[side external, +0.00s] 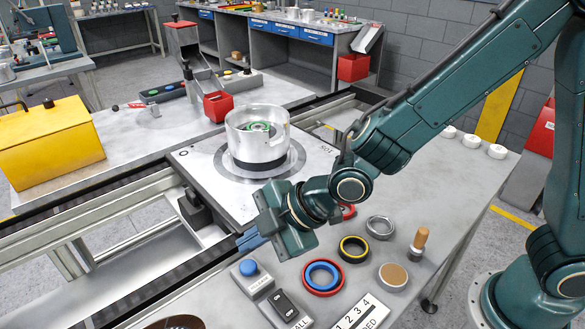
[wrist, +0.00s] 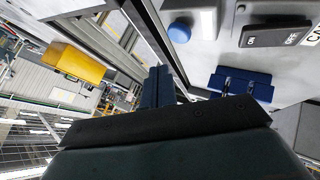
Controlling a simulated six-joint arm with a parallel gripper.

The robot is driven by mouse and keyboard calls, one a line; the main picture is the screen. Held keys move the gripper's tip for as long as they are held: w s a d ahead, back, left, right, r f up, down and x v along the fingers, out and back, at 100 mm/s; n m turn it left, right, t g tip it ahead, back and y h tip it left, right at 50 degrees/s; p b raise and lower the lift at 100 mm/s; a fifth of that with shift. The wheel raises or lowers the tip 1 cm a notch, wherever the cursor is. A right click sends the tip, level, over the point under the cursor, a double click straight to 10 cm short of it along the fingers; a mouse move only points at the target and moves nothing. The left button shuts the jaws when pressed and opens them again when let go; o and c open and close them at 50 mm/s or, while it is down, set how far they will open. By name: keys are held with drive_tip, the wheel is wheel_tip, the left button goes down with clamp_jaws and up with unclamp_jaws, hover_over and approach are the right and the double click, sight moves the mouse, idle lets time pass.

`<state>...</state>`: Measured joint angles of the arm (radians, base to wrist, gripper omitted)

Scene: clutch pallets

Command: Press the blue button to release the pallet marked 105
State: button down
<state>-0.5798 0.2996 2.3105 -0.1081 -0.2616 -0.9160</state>
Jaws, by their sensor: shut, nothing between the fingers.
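The blue button (side external: 249,267) sits on a small grey box near the front edge of the bench; it also shows at the top of the wrist view (wrist: 180,30). My gripper (side external: 243,242) is shut and empty, its fingers apart from the button and just behind it in the side view. In the wrist view my closed fingers (wrist: 158,75) lie below and left of the button. The pallet (side external: 190,165) is on the conveyor, carrying a silver round housing (side external: 258,135). Its marking (side external: 326,148) is upside down and too small to read surely.
A black on/off switch box (side external: 286,309) stands beside the button. Red-blue (side external: 323,277) and black-yellow rings (side external: 354,249), a brown disc (side external: 393,276) and a wooden-handled tool (side external: 419,243) lie to the right. A dark stop block (side external: 194,210) is by the pallet. A yellow box (side external: 50,145) stands left.

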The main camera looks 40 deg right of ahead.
sight(255, 266)
drive_tip(key=shift+f, duration=1.35)
drive_tip(key=shift+f, duration=0.9)
idle(2.4)
drive_tip(key=shift+r, duration=3.45)
